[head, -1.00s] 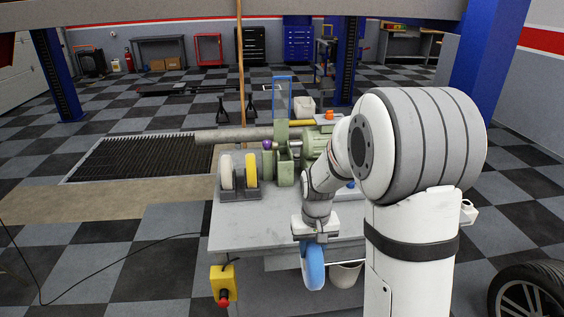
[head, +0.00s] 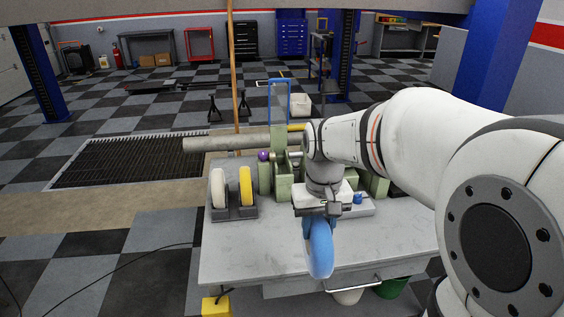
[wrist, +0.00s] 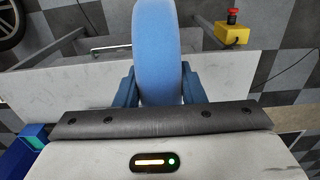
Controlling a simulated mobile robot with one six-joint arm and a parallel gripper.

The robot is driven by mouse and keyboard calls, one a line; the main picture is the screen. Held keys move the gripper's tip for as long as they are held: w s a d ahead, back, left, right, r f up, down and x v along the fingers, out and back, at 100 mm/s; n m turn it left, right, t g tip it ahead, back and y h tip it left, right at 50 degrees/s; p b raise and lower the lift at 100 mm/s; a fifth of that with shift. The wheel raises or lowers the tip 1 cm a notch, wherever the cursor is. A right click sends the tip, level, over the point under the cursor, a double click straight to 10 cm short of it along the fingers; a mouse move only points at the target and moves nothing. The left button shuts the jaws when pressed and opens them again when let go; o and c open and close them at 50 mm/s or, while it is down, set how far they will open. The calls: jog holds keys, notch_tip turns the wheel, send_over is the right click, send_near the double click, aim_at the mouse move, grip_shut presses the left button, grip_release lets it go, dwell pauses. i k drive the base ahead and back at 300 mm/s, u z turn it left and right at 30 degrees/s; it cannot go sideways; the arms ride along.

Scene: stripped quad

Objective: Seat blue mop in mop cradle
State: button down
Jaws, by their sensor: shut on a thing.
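The blue mop (head: 320,250) is a thick blue disc, held upright on edge. My gripper (head: 319,222) is shut on it, and the mop hangs below over the front part of the grey bench (head: 250,260). In the wrist view the mop (wrist: 158,45) sits between the two dark blue fingers of my gripper (wrist: 158,78). A dark grey cradle (head: 234,213) stands on the bench to the left, apart from the mop. It holds a white wheel (head: 218,188) and a yellow wheel (head: 245,186) upright. I cannot tell whether a free slot is hidden.
A green machine block (head: 283,180) stands behind the mop, with a long grey cylinder (head: 225,142) reaching left. A purple ball (head: 264,155) is beside it. A yellow box (head: 216,306) hangs at the bench's front left. Bare bench lies between the cradle and the mop.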

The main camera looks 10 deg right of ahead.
aim_at(282, 176)
jog(key=i, duration=1)
jog(key=u, duration=0.05)
